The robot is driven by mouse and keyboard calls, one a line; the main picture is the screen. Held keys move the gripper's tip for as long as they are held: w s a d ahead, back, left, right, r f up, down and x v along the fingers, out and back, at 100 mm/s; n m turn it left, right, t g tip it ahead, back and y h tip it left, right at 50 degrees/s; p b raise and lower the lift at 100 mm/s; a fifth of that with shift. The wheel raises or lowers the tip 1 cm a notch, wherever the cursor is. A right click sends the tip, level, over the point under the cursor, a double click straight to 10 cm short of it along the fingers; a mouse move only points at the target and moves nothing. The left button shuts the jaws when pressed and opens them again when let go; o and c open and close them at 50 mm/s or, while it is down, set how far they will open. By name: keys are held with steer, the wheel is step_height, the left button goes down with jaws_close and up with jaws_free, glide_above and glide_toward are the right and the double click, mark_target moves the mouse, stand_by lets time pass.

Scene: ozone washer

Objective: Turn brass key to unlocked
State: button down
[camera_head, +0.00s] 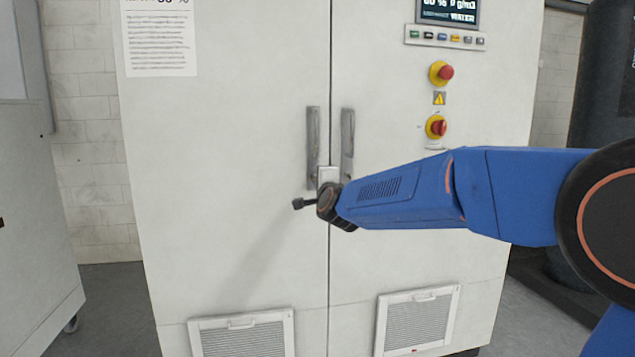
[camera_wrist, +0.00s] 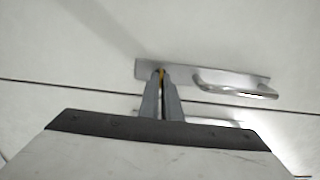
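In the head view my blue arm reaches in from the right to the lock area (camera_head: 328,174) at the door seam, and the key and fingertips are hidden behind my wrist.
The white cabinet (camera_head: 230,150) has two tall door handles (camera_head: 313,145) at the seam. Red emergency stop (camera_head: 445,72) and red rotary switch (camera_head: 439,128) sit on the right door. A white cart (camera_head: 30,220) stands left. In the wrist view a handle (camera_wrist: 237,86) lies right of the fingers.

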steer(key=c, duration=2)
jaws_free()
steer(key=shift+s, duration=0.1)
steer(key=v, duration=1.7)
steer(key=shift+s+d, duration=0.1)
steer(key=s+d+f+n+g+h, duration=0.1)
steer(key=s+d+f+n+g, duration=0.3)
steer(key=s+d+f, duration=0.4)
steer(key=s+d+f+n+g+h, duration=0.2)
steer(key=s+d+f+n+g, duration=0.2)
steer(key=s+d+f, duration=0.5)
steer(key=s+d+f+n+g+h, duration=0.2)
steer(key=s+d+f+n+g, duration=0.2)
steer(key=s+d, duration=0.9)
steer(key=shift+s+d+f+n+g, duration=0.2)
steer(key=shift+s+f+n, duration=0.55)
steer(key=shift+s+f, duration=0.55)
steer(key=shift+s+d+f+n+g, duration=0.1)
steer(key=shift+s+d+f+n, duration=0.1)
steer(key=shift+s+f+n, duration=0.85)
